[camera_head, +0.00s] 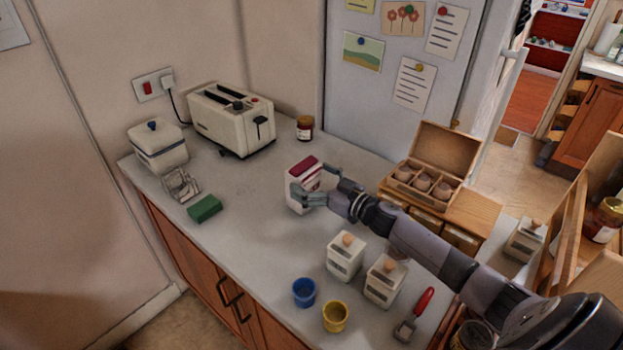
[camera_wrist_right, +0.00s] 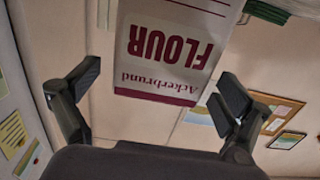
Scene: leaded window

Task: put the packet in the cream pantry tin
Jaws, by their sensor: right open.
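The packet (camera_head: 307,166) is a white flour packet with dark red bands, standing upright on the grey worktop. In the wrist view the packet (camera_wrist_right: 166,50) shows its FLOUR lettering upside down between the fingers. My right gripper (camera_head: 309,183) is open at the packet, its fingers apart on either side; contact cannot be told. A cream tin with a blue-knobbed lid (camera_head: 158,150) stands at the left back. Two cream lidded canisters with wooden knobs, one left (camera_head: 345,258) and one right (camera_head: 384,283), stand nearer the front. Which one is the pantry tin is unclear. My left gripper is not in view.
A toaster (camera_head: 232,118) and a jar (camera_head: 305,128) stand at the back. A green block (camera_head: 204,209) lies at left. A blue cup (camera_head: 304,293), a yellow cup (camera_head: 335,317) and a red-handled tool (camera_head: 413,315) are at the front. An open wooden box (camera_head: 441,150) stands right.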

